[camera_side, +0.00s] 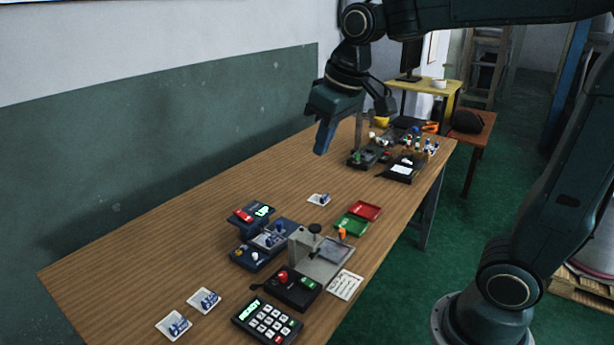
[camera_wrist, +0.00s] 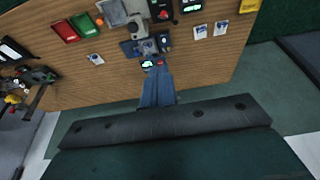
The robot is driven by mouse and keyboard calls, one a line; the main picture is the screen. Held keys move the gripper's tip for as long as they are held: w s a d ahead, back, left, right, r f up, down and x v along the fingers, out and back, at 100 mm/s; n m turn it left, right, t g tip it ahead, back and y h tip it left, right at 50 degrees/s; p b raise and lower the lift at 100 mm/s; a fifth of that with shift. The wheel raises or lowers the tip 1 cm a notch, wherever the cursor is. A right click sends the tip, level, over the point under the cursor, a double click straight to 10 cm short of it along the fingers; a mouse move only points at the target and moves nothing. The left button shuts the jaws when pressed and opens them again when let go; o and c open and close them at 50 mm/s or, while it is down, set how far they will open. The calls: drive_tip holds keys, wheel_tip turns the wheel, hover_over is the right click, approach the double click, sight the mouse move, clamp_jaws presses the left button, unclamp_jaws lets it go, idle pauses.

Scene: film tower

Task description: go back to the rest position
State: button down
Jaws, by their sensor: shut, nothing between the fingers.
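My gripper (camera_side: 323,137) is above the far half of the wooden table (camera_side: 240,180) in the side view, pointing down with its blue fingers together and nothing between them. In the wrist view the shut fingers of my gripper (camera_wrist: 157,72) show at the middle, over the table's edge. The gripper is apart from everything on the table.
A keypad (camera_side: 267,321), a black box with a red button (camera_side: 293,289), a grey press-like device (camera_side: 320,255), and red (camera_side: 365,211) and green (camera_side: 352,224) trays stand along the table. White cards (camera_side: 174,325) lie near the front. The far left tabletop is clear.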

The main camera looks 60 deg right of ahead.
drive_tip(key=s+f+t, duration=0.2)
drive_tip(key=s+f, duration=0.2)
drive_tip(key=s, duration=1.1)
drive_tip(key=shift+s+a, duration=0.35)
drive_tip(key=shift+a, duration=0.1)
